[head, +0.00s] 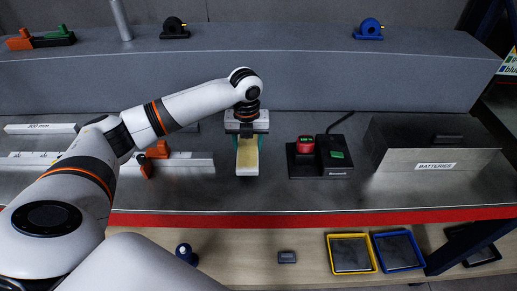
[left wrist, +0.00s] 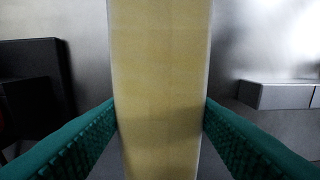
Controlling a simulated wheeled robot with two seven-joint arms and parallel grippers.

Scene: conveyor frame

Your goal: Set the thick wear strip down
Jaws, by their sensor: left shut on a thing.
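The thick wear strip (head: 247,157) is a pale yellow bar with light edges. My left gripper (head: 247,143) is shut on it, with the strip pointing toward the front of the metal bench (head: 220,193). In the left wrist view the strip (left wrist: 160,70) runs down the middle, with a green ribbed finger (left wrist: 85,140) pressed on each side. I cannot tell whether the strip touches the bench top. My right gripper is not in view.
A black charger base with a red-topped battery (head: 305,145) stands right of the strip. A batteries bin (head: 437,155) is farther right. Long light bars (head: 185,160) and an orange clamp (head: 158,150) lie to the left. Blue and yellow trays (head: 350,236) sit on the lower shelf.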

